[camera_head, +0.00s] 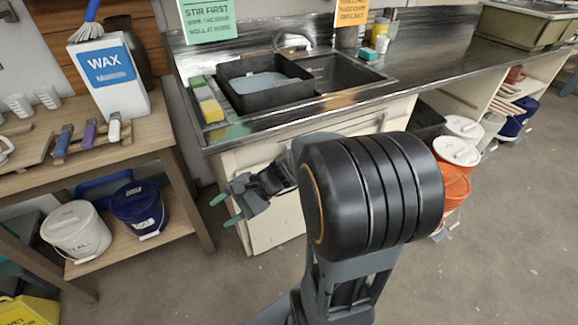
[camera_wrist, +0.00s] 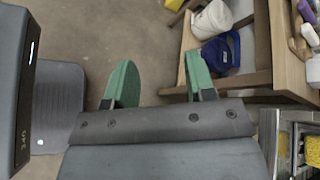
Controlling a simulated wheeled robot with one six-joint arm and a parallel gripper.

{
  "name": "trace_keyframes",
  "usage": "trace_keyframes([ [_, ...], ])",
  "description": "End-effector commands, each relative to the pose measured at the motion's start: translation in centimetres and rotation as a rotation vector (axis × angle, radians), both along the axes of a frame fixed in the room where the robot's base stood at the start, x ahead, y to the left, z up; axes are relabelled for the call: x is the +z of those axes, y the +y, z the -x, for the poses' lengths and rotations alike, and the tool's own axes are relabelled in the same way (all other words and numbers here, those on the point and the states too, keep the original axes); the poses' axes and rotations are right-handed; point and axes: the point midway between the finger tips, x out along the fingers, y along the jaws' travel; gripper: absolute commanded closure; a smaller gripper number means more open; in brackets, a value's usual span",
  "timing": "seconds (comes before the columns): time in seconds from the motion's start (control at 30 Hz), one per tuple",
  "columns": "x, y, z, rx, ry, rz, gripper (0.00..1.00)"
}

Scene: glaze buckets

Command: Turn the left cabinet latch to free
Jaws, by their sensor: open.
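The cream cabinet (camera_head: 272,226) stands under the sink counter, in the middle of the head view. Its front is partly hidden behind my arm. I cannot make out the left latch; my wrist or arm may cover it. My gripper (camera_head: 226,210) is open and empty, with two green fingertips pointing left, in front of the cabinet's left end. In the wrist view my gripper (camera_wrist: 160,78) has its fingers wide apart with only bare floor between them. No latch shows clearly in that view.
A wooden table (camera_head: 172,143) stands left, with a white bucket (camera_head: 76,232) and a blue bucket (camera_head: 138,208) on its lower shelf. The sink (camera_head: 262,84) is above the cabinet. Orange and white buckets (camera_head: 456,150) stand right. Floor between table and cabinet is clear.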

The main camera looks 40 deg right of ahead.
Motion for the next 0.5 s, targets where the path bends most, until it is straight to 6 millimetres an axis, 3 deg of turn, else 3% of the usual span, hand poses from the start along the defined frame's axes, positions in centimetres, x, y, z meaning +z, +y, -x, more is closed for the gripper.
trace_keyframes([
  [0.03, -3.1, -1.5, -2.0, -0.137, 0.034, -0.155, 0.50],
  [0.17, -5.8, -7.2, -6.6, -0.472, 0.036, -0.524, 0.50],
  [0.23, -7.3, -11.1, -8.3, -0.640, 0.005, -0.688, 0.50],
  [0.4, -11.6, -20.5, -9.4, -0.981, -0.114, -0.974, 0.50],
  [0.5, -13.7, -24.6, -8.8, -1.124, -0.187, -1.073, 0.50],
])
